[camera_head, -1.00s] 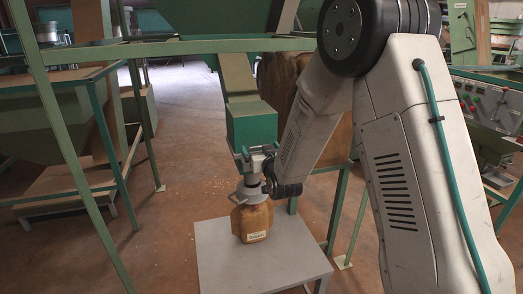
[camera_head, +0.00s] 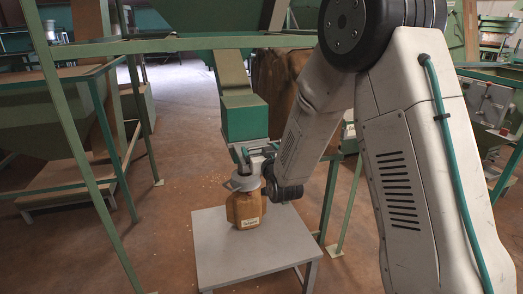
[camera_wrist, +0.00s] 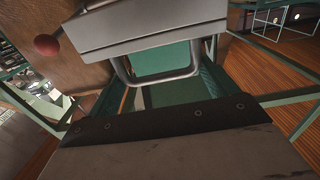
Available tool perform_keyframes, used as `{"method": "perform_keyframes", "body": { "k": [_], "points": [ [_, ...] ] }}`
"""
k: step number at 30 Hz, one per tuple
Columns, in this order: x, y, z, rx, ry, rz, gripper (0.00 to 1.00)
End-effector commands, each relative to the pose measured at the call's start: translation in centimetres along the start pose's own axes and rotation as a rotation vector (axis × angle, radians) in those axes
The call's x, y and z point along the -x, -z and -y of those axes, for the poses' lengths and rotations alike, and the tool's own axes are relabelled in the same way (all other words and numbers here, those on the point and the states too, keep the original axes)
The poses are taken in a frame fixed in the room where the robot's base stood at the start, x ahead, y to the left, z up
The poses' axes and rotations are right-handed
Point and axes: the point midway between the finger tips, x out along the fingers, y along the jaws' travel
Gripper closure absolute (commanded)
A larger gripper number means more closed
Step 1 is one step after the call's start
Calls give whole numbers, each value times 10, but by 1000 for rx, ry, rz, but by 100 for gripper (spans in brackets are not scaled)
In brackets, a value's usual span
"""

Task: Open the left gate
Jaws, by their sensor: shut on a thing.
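A green outlet chute (camera_head: 245,120) hangs from the frame in the middle of the head view. My gripper (camera_head: 257,160) is just below its lower edge and is shut on what looks like the gate's handle (camera_head: 237,154). In the wrist view a grey U-shaped bar (camera_wrist: 160,78) shows in front of a green surface; the jaws' contact with it is not clear there. How far the gate stands open is hidden.
The sack stands on a grey table (camera_head: 225,265). Green frame posts (camera_head: 331,195) rise at the right of the chute, and a slanted green post (camera_head: 75,130) at the left. A grey panel (camera_head: 490,100) is at the far right.

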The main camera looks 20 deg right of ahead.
Motion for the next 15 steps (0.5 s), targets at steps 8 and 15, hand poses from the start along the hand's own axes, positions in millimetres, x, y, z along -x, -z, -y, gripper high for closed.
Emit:
{"method": "perform_keyframes", "body": {
  "k": [8, 15],
  "points": [
    [0, 0, -7, -3, -8, 0, 55],
    [0, 0, -9, -2, -10, 0, 6]
  ]
}}
